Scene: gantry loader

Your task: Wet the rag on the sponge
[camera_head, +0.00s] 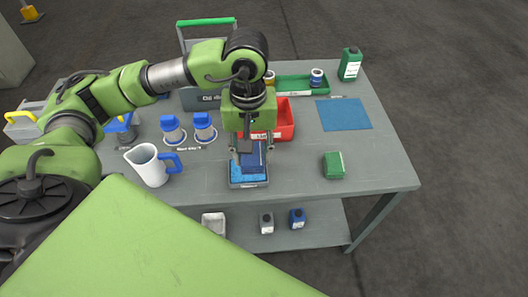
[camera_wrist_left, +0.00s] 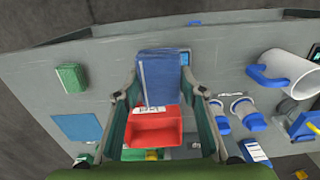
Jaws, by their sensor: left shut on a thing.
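My left gripper (camera_head: 251,147) points down over the front edge of the grey workbench and is shut on the dark blue folded rag (camera_head: 256,156). The rag also shows between the fingers in the left wrist view (camera_wrist_left: 158,76). The light blue sponge (camera_head: 240,181) lies in a shallow grey tray below the rag. Only a sliver of blue beside the rag (camera_wrist_left: 184,59) shows of it in the left wrist view. The rag hides part of the sponge; I cannot tell whether they touch. My right gripper is not in view.
A red bin (camera_head: 284,122) stands just behind the gripper. A white jug (camera_head: 148,167) and two blue-capped bottles (camera_head: 203,129) stand to the left. A green block (camera_head: 334,165) and a blue mat (camera_head: 343,114) lie to the right, with clear bench between.

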